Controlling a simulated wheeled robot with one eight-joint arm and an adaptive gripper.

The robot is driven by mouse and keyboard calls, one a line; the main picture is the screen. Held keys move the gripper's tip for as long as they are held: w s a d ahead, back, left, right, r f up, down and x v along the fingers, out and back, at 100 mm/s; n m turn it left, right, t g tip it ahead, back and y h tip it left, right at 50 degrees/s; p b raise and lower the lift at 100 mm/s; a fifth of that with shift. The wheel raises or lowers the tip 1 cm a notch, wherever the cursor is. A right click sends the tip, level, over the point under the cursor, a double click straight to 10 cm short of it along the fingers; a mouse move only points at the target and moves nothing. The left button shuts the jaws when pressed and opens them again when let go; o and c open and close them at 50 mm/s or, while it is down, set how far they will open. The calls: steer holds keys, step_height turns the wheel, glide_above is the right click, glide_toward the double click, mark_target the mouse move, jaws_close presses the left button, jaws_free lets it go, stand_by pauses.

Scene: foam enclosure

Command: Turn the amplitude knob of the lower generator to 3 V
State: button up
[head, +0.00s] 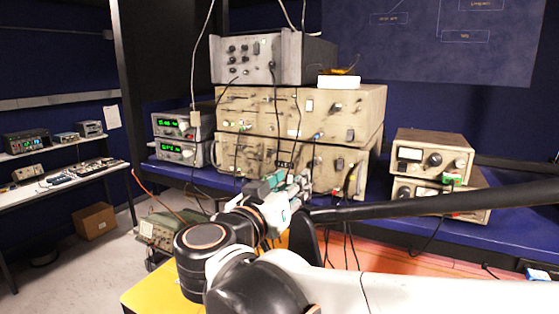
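Two small units with green digital displays are stacked on the blue bench at left. The upper unit (182,125) and the lower unit (181,152) each have knobs on the front, too small to read or tell apart. The digits are not legible with certainty. No generator label is readable, so I cannot tell for sure which unit is the lower generator. My gripper (295,188) is in front of the large beige instruments, to the right of these units and apart from them. Its fingers blend into the background, and I cannot tell whether they are open.
Large beige instruments (300,108) are stacked at the centre, with a grey unit (272,58) on top. Two meter boxes (432,157) stand at right on the blue bench (515,228). Cables hang around the stack. A green-grey box (160,230) sits lower left.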

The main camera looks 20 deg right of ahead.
mark_target(314, 162)
steer(key=p+x, duration=0.2)
steer(key=x, duration=1.1)
steer(key=shift+w+d, duration=0.25)
steer(key=shift+d, duration=0.05)
jaws_close()
